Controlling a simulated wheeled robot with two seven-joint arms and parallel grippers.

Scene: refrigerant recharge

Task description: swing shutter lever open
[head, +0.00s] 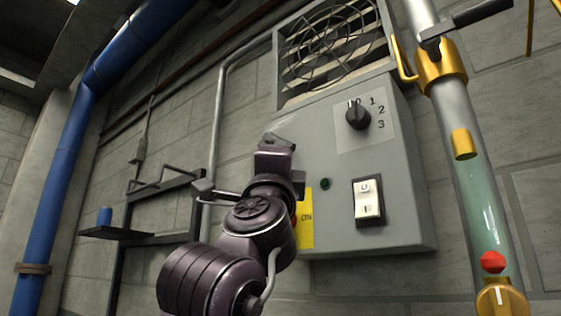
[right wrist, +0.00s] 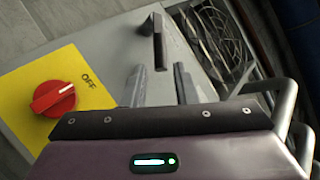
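The shutter lever (right wrist: 158,42) is a dark bar standing out from the grey cabinet face, between the yellow plate and the fan grille in the right wrist view. In the head view its likely end (head: 281,137) shows just above my right gripper (head: 274,153), which hides most of it. In the right wrist view my right gripper (right wrist: 161,82) has its two grey fingers apart with an empty gap. The lever lies just beyond the fingertips, roughly in line with the gap; contact cannot be told. My left gripper is not in view.
The grey cabinet (head: 400,205) carries a fan grille (head: 330,45), a black dial (head: 358,114) and a white rocker switch (head: 368,200). A red knob (right wrist: 53,98) sits on a yellow plate (right wrist: 88,80). A sight-glass pipe (head: 480,200) stands right; a black wall bracket (head: 165,238) is left.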

